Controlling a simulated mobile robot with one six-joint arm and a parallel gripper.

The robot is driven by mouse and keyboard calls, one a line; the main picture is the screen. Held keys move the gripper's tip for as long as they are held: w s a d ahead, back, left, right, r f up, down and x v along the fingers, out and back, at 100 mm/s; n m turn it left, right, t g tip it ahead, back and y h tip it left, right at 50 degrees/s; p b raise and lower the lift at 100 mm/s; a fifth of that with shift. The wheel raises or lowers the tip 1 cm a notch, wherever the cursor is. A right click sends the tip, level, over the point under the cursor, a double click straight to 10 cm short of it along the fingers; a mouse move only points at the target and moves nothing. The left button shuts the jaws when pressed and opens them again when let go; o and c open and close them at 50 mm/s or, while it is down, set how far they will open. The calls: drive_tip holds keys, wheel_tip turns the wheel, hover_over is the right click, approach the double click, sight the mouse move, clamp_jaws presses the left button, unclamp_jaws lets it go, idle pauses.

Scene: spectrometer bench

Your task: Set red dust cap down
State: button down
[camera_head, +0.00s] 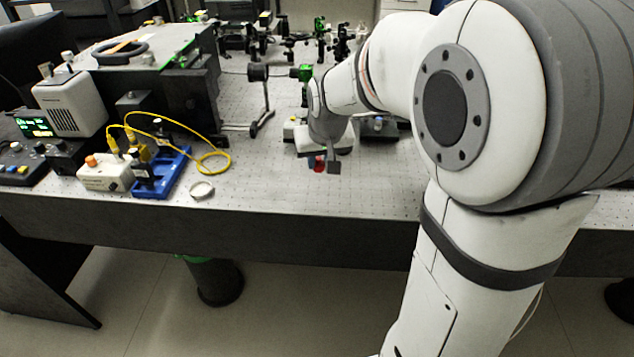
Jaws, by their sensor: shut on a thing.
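The red dust cap (319,163) shows as a small red spot between the fingers of my gripper (323,165). My gripper is shut on it, near the middle of the optical table (270,185). The fingers hide part of the cap. I cannot tell whether the cap touches the table top or is held a little above it.
A small white round dish (202,190) lies left of my gripper. Further left are a blue tray (163,180), a yellow fibre cable (215,160) and a white box (105,173). Optic mounts stand behind. The table top between the dish and my gripper is clear.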

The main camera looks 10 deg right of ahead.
sight(319, 185)
drive_tip(key=shift+f, duration=2.65)
drive_tip(key=shift+f, duration=0.1)
drive_tip(key=shift+f+b, duration=0.15)
drive_tip(key=shift+b, duration=0.2)
drive_tip(key=c, duration=1.2)
unclamp_jaws()
